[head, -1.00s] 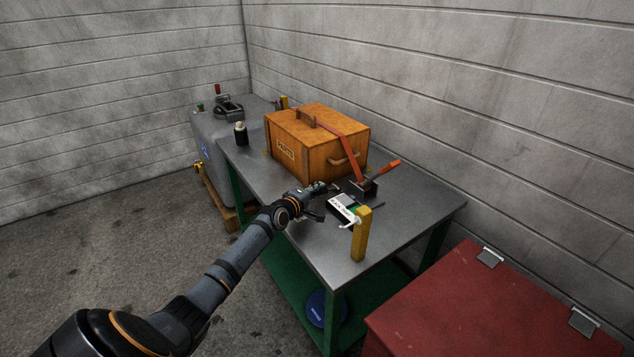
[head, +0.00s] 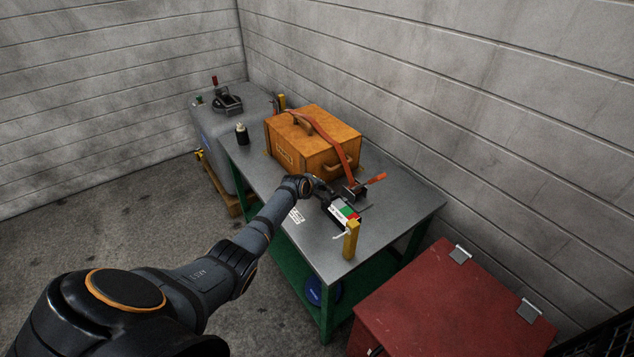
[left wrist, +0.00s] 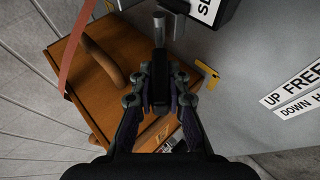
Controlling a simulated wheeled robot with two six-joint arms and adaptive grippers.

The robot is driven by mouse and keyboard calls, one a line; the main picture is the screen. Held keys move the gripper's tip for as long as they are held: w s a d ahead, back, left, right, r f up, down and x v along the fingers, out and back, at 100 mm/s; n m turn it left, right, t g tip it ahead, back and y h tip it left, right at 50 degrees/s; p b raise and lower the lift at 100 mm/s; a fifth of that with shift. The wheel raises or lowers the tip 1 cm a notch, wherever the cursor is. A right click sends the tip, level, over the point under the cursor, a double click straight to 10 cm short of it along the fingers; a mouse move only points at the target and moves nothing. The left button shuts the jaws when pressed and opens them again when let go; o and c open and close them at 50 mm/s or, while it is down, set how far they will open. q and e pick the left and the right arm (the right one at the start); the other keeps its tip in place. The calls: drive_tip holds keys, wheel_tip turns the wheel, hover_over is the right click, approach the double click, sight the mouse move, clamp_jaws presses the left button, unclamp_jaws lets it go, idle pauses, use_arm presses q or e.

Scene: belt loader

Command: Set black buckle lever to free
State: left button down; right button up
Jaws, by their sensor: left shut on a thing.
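The black buckle lever (left wrist: 160,58) shows in the left wrist view as a dark grip on a grey rod. My left gripper (left wrist: 160,82) is shut on the grip, one finger on each side. The lever is mostly hidden there by my gripper. A label (left wrist: 290,88) on the table reads "UP FREE" and "DOWN H…", cut off at the edge. My right gripper is out of view.
A wooden crate (head: 290,132) with an orange strap (head: 335,143) stands behind the gripper. A ratchet with an orange handle (head: 376,178) is beside it. A yellow post (head: 351,240) stands at the table's near corner. A red chest (head: 450,312) is at the lower right.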

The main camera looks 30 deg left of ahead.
use_arm(q)
drive_tip(key=shift+w+r, duration=0.1)
idle(0.4)
drive_tip(key=c, duration=1.6)
unclamp_jaws()
drive_tip(key=v, duration=1.2)
drive_tip(key=shift+d, duration=0.1)
